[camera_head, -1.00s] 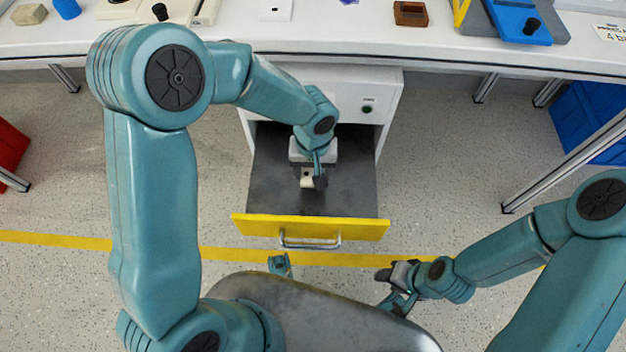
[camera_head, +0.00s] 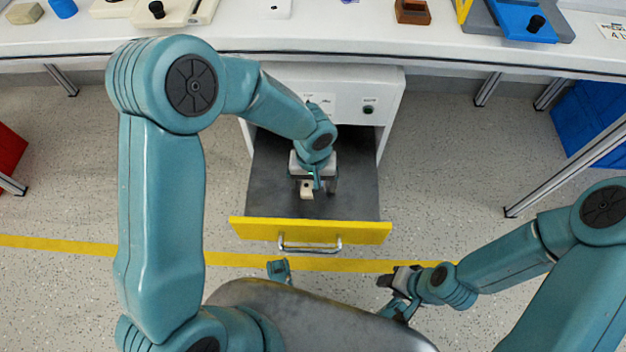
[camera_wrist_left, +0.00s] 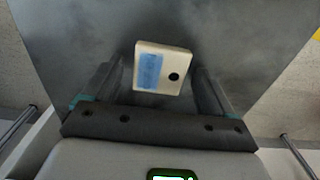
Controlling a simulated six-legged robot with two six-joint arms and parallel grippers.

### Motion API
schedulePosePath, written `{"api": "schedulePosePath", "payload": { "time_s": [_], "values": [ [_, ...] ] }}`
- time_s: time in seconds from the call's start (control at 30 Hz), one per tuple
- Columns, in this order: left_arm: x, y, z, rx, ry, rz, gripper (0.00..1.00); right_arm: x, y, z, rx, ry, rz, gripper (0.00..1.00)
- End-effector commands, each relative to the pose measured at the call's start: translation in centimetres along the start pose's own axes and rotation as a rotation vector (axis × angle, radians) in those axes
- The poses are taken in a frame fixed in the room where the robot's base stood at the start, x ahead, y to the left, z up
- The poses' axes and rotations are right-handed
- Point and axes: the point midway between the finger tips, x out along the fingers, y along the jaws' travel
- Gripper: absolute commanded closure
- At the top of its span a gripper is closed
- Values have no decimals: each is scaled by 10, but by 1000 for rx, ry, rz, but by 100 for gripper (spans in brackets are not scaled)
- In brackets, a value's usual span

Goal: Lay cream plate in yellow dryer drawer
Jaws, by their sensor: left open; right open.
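The cream plate (camera_head: 306,190) is a small block in the pulled-out yellow-fronted drawer (camera_head: 310,231), over its dark grey floor. In the left wrist view the plate (camera_wrist_left: 174,58) shows a blue patch and a round black spot. My left gripper (camera_head: 315,188) is inside the drawer, pointing down, open, with its fingers apart on either side of the plate. A gap shows between the plate and the fingers in the wrist view. The plate appears to lie on the drawer floor. My right gripper (camera_head: 387,294) is open and empty, outside the drawer at lower right.
The white cabinet (camera_head: 390,115) with a dark round knob (camera_head: 368,108) stands under the white bench (camera_head: 330,45). Several parts lie on the bench, among them a blue block (camera_head: 520,22) and a brown box (camera_head: 412,12). The drawer's walls and yellow front surround my left gripper.

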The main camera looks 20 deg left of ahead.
Motion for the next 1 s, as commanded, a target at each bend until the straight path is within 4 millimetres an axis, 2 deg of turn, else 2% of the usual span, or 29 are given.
{"api": "schedulePosePath", "payload": {
  "time_s": [0.17,0.5,0.63,0.8,1.0],
  "values": [
    [-9,0,0,0,1,0,14,-7,-3,1,-3,-3,0,57],
    [-87,0,-1,-1,3,1,14,-31,-14,4,-11,-10,-1,57],
    [-108,0,0,0,2,1,14,-37,-16,4,-11,-10,-1,57],
    [-122,0,0,0,1,1,14,-40,-17,4,-11,-10,-1,57],
    [-123,0,0,0,-1,0,14,-40,-17,4,-10,-10,-1,57]
  ]
}}
